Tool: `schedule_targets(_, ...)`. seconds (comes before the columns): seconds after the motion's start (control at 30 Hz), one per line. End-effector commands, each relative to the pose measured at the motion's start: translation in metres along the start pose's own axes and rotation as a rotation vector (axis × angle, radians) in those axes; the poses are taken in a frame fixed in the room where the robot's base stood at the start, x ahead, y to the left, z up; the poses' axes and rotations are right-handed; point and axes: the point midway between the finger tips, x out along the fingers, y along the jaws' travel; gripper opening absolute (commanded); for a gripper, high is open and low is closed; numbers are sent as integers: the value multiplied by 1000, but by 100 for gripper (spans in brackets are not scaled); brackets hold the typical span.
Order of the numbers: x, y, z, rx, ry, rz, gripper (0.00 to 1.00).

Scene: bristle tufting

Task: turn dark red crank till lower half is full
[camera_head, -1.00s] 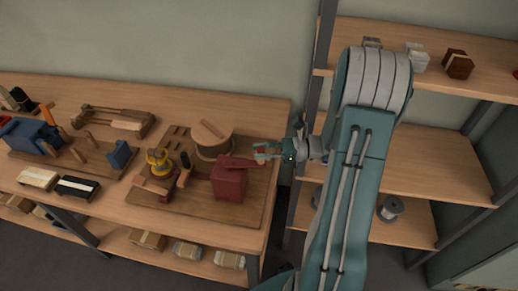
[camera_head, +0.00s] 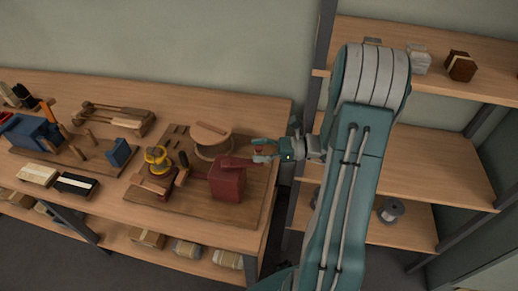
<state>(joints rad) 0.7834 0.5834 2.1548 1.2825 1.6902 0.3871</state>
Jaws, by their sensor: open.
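The dark red machine block (camera_head: 228,183) stands on a wooden board (camera_head: 213,215) on the workbench. Its dark red crank arm (camera_head: 241,162) lies across the top and points right, toward my gripper. My gripper (camera_head: 258,151) is open at the crank's outer end, with its fingers around or just beside the handle; I cannot tell whether they touch it. A round wooden drum (camera_head: 211,140) with a partly covered top sits behind the block. A yellow-topped fixture (camera_head: 157,158) stands to the left. How full the lower half is cannot be made out.
A blue machine (camera_head: 33,134) stands at the far left of the bench. Brush bundles (camera_head: 75,185) lie at the front edge. A shelf unit (camera_head: 420,165) stands right, its upright close to my arm. A spool (camera_head: 390,211) sits on its lower shelf.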

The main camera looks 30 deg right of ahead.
Motion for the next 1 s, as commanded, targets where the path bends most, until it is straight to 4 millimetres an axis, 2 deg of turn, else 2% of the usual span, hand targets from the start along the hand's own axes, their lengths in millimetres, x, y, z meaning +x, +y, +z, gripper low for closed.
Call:
schedule_targets(0.27,-5,0,0,-1,-1,-2,69)
schedule_targets(0.37,-18,-1,0,-2,-2,-3,69)
schedule_targets(0.73,-94,-1,-1,0,0,-4,69)
schedule_targets(0.9,-115,-2,-2,0,0,-1,69)
schedule_targets(1.0,-120,-1,-2,1,-1,0,69)
